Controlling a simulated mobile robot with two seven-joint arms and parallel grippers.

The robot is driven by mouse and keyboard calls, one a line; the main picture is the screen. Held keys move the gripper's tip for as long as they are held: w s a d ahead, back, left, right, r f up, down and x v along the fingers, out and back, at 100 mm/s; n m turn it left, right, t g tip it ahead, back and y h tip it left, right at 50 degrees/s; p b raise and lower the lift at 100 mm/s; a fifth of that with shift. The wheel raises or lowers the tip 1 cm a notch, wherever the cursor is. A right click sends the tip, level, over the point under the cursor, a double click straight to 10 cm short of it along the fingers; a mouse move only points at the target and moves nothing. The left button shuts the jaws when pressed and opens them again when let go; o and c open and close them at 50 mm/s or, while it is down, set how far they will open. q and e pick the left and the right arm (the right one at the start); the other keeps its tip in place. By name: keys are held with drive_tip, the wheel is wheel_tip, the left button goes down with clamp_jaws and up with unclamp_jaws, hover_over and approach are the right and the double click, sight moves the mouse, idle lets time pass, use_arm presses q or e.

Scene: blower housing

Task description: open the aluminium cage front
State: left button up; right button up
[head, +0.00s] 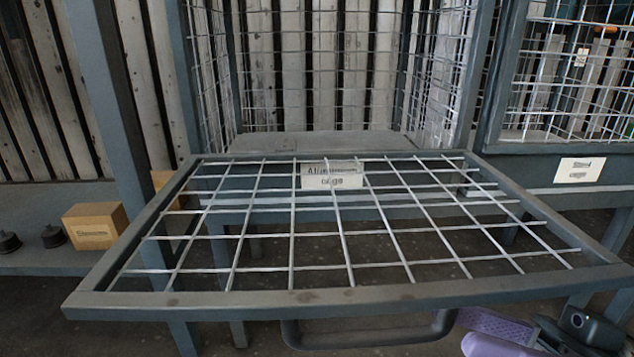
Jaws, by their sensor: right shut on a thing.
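The aluminium cage front (345,298) is a grey frame with a white wire grid. It is swung down from the cage and lies nearly flat towards me. A dark bar handle (370,337) hangs under its near edge. A label plate reading "Aluminium cage" (332,175) shows at the far edge. My right gripper (466,330), with purple fingers, is at the lower right, shut on the handle near its right end. The exact contact is partly cut off by the picture's bottom edge. My left gripper is not in view.
The cage's interior (318,143) is open and looks empty behind the front. A second wire cage (485,140) with a label stands at right. A cardboard box (95,225) and two dark round parts (53,236) rest on a low shelf at left.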

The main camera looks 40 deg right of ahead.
drive_tip(key=shift+s+f, duration=0.15)
drive_tip(key=b+v, duration=0.7)
drive_tip(key=v, duration=0.4)
drive_tip(key=shift+d+b, duration=0.3)
drive_tip(key=shift+d, duration=0.05)
idle(0.3)
idle(0.5)
